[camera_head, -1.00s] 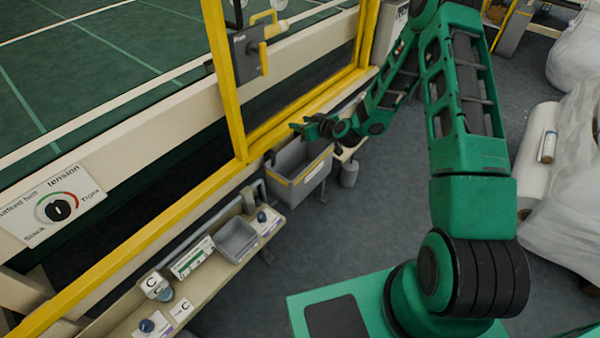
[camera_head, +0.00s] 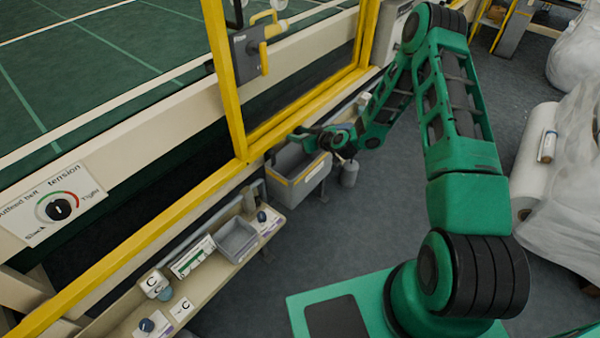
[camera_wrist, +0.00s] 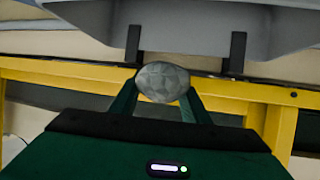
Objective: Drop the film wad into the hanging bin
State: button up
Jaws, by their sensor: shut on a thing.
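The film wad (camera_wrist: 163,82) is a grey, crumpled, rounded lump between my fingertips in the wrist view. My gripper (camera_wrist: 165,88) is shut on it. In the head view my gripper (camera_head: 297,135) is small, just above the far side of the hanging bin, and the wad cannot be made out there. The hanging bin (camera_head: 312,182) is a grey open box with a yellow stripe, beside the yellow frame. In the wrist view the grey bin (camera_wrist: 200,22) fills the top, with two dark hooks on the yellow rail, apart from the wad.
A yellow frame (camera_head: 230,90) rises by the bin. A narrow shelf (camera_head: 215,275) holds a small grey tray (camera_head: 237,238) and labelled controls. The grey floor between is open.

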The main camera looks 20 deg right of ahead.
jog(key=o, duration=1.1)
jog(key=shift+s, duration=0.1)
jog(key=v, duration=1)
jog(key=shift+s+r, duration=0.15)
jog(key=shift+d, duration=0.15)
